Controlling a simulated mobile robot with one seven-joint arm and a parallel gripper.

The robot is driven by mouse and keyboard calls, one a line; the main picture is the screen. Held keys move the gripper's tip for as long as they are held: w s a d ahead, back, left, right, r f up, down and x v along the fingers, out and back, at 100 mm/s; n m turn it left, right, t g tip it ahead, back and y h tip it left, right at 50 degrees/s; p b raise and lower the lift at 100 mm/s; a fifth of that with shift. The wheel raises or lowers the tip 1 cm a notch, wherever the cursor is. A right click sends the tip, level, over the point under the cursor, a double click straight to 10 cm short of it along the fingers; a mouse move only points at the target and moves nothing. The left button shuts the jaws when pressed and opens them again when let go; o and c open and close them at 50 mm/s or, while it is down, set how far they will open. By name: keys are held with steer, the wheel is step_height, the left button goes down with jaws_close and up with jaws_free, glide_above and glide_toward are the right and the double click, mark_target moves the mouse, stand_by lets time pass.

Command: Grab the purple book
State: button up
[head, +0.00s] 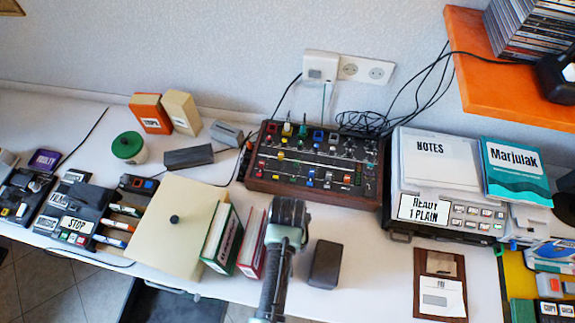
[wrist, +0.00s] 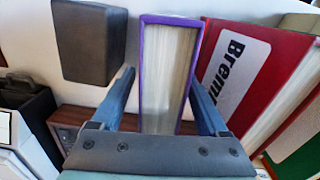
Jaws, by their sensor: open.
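The purple book (wrist: 166,72) stands upright in the wrist view, with a purple cover edge around pale pages. My gripper (wrist: 162,80) is open, with one blue finger on each side of the book. I cannot tell whether the fingers touch it. In the head view my gripper (head: 287,218) is over the front of the white desk, between the red book and a dark box, and I cannot make out the purple book there; my arm seems to hide it.
The red book (wrist: 255,75) leans close on the right in the wrist view, with a green book (head: 221,238) beyond it. The dark box (wrist: 88,42) is on the other side. A mixer (head: 315,160) stands behind. Bare desk (head: 375,270) lies right of the dark box.

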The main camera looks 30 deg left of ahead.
steer(key=shift+f, duration=0.15)
jaws_close()
stand_by(0.4)
stand_by(1.0)
